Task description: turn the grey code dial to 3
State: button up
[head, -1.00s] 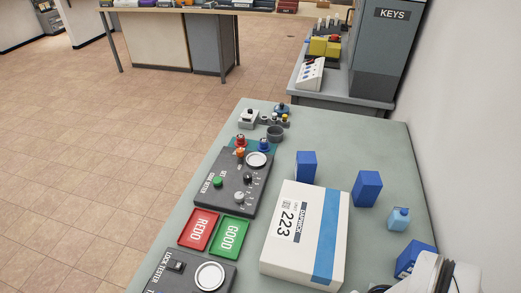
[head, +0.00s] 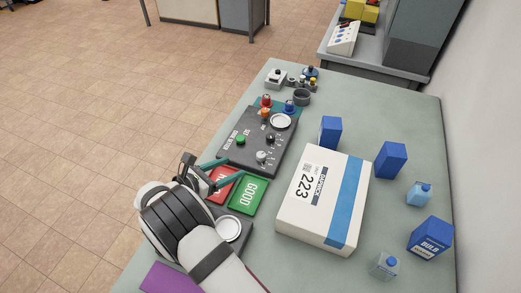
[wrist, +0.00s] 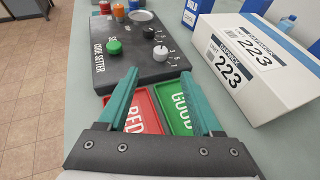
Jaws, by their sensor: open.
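The dark code setter box (head: 236,153) lies on the table and also shows ahead of my gripper in the wrist view (wrist: 130,66). The grey code dial (head: 262,156) is on its near part, below a black dial (head: 270,138); in the wrist view the grey dial (wrist: 160,51) has white numbers beside it. Its setting is too small to read. My gripper (head: 226,173) is open and empty, with teal fingers above the REDO and GOOD trays, short of the box and apart from the dial.
A green button (wrist: 114,47) is left of the dials. The red REDO tray (wrist: 143,112) and green GOOD tray (wrist: 178,105) lie below my fingers. A white parcel marked 223 (head: 310,222) stands to the right. Blue boxes (head: 391,160) stand beyond it.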

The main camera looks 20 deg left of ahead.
aim_at(260, 155)
jog(key=x, duration=1.2)
jog(key=shift+w+d, duration=0.1)
jog(key=shift+d, duration=0.1)
grip_shut()
